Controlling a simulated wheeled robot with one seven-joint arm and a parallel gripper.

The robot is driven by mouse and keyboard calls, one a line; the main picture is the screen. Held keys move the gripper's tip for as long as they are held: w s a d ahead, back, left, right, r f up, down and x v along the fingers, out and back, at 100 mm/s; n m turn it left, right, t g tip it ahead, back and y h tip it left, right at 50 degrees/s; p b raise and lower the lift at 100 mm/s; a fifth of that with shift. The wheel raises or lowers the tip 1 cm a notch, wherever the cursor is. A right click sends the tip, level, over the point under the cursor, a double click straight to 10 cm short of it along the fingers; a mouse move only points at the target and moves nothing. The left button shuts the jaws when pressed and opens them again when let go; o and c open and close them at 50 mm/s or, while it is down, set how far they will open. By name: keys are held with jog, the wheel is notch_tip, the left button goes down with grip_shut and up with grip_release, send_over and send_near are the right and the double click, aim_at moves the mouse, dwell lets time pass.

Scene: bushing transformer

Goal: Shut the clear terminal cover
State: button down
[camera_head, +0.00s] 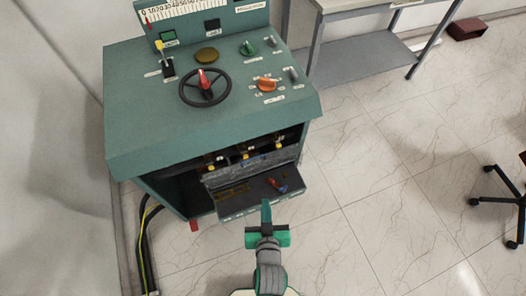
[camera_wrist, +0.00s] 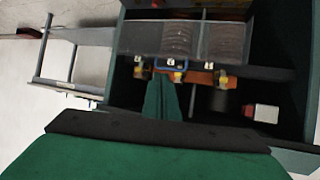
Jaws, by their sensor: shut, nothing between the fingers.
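The cover appears to be a greyish see-through panel (camera_head: 228,179) low on the front of the green cabinet, below a row of terminals with yellow parts (camera_head: 246,149). In the wrist view the panel (camera_wrist: 222,42) lies over ribbed coils, beside the terminals (camera_wrist: 176,72). Its edges and hinge are hard to make out, so I cannot tell its exact angle. My gripper (camera_head: 266,204) is shut and empty in front of the cabinet. In the wrist view its fingertips (camera_wrist: 163,78) point at the middle terminal; I cannot tell whether they touch anything.
The green cabinet (camera_head: 135,125) carries a black handwheel (camera_head: 226,88) and knobs on top. A dark tray (camera_head: 235,207) with small red and blue items juts out low. Cables (camera_head: 144,240) run at left. A grey table (camera_head: 350,53) stands behind right.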

jog(key=w+n+g+y, duration=0.1)
jog(key=w, duration=1)
notch_tip(320, 180, up, 4)
jog(key=n+g+y, duration=0.2)
send_over(263, 155)
jog(key=s+d, duration=0.1)
jog(key=s, duration=0.3)
jog(key=w+f, duration=0.1)
jog(key=f, duration=0.1)
jog(key=w+a+f, duration=0.1)
jog(key=w+f, duration=0.1)
jog(key=f, duration=0.1)
jog(key=w+f, duration=0.2)
jog(key=f, duration=0.1)
jog(key=shift+w+a, duration=0.1)
jog(key=shift+a, duration=0.1)
jog(key=shift+s+d+f, duration=0.2)
jog(key=shift+s+f, duration=0.15)
jog(key=shift+s, duration=0.35)
jog(key=shift+s+a, duration=0.1)
